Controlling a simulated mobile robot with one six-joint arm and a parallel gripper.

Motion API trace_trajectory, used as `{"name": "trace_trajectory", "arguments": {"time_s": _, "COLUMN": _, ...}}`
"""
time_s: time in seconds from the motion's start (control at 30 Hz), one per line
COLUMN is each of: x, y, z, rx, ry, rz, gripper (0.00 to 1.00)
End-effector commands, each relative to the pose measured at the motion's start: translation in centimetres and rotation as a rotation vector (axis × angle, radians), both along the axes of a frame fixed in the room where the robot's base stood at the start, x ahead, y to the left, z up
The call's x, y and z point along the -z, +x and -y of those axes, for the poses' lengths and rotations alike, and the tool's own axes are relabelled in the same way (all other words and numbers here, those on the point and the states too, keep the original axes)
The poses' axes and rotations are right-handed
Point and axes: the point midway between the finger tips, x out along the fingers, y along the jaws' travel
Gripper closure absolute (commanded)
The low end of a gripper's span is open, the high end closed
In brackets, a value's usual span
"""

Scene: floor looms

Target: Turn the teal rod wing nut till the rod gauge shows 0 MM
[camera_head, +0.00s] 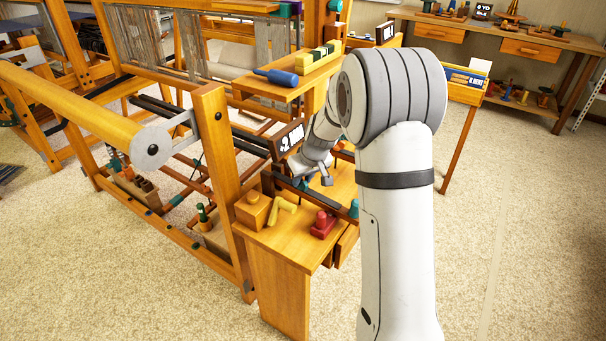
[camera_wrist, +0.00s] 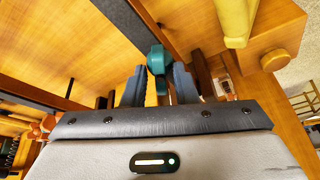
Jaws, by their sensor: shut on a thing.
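The teal wing nut (camera_wrist: 157,60) shows in the wrist view beside a dark bar, above the wooden bench. My gripper (camera_wrist: 159,82) has its two dark fingers on either side of the nut's lower part and is shut on it. The fingers hide some of the nut. In the head view my arm reaches down over the bench, and I cannot clearly make out the nut there. The gauge display (camera_head: 290,138) is a dark panel in a wooden frame. It seems to read 2 MM, but its sign is unclear.
A yellow piece (camera_head: 283,208), a wooden block (camera_head: 253,211) and a red object (camera_head: 323,224) lie on the bench's near end (camera_head: 287,247). The loom frame (camera_head: 220,170) stands close on the left. A shelf (camera_head: 290,82) holds a blue tool. Open carpet lies right.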

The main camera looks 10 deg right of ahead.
Motion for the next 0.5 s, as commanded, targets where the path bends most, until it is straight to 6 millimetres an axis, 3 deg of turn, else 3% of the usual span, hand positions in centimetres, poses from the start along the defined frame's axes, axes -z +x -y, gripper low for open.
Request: {"name": "trace_trajectory", "arguments": {"time_s": 0.5, "x": -0.27, "y": 0.01, "z": -0.18, "rx": 0.285, "ry": 0.018, "rz": -0.018, "gripper": 0.97}}
